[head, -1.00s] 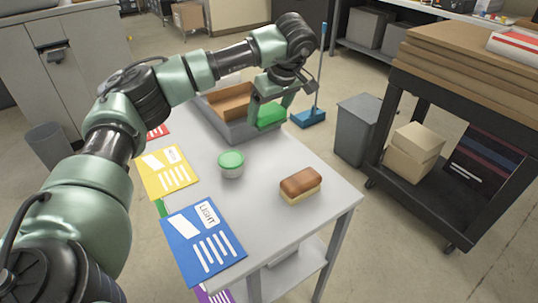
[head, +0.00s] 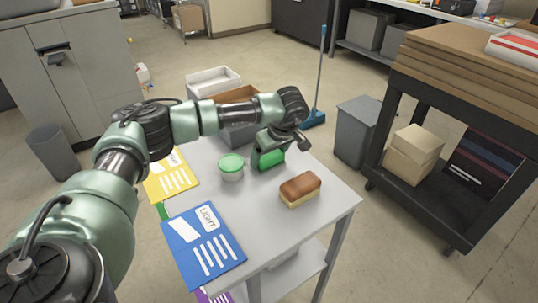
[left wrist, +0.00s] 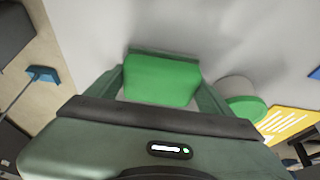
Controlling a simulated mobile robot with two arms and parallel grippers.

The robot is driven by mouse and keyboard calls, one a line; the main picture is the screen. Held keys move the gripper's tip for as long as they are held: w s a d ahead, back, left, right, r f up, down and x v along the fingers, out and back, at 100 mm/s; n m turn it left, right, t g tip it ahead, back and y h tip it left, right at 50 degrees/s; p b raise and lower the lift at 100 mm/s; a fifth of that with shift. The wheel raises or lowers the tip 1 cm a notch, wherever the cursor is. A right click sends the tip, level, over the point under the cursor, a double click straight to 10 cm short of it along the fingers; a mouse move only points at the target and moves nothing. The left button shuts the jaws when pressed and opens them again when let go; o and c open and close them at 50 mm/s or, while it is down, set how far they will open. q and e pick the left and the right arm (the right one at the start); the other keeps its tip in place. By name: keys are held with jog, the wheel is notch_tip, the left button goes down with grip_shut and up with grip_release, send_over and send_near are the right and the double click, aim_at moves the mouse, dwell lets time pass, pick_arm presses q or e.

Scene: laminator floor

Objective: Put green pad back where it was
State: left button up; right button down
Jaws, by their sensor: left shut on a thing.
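The green pad (head: 272,158) is a bright green block. My left gripper (head: 266,156) is shut on it above the grey table (head: 335,195), between the round tub and the brown-topped block. In the left wrist view the pad (left wrist: 162,80) sits between the two fingers, over the pale table top. I cannot tell whether the pad touches the table. My right gripper is not in view.
A white tub with a green lid (head: 231,165) stands just left of the pad. A brown-and-cream block (head: 300,189) lies to the right. A compartmented grey tray (head: 238,134) is behind, partly hidden by my arm.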

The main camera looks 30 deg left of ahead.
pick_arm(q)
jog(key=shift+f, duration=0.1)
jog(key=o, duration=1.2)
jog(key=shift+o, duration=0.2)
jog(key=b+v, duration=0.1)
jog(key=v, duration=1.1)
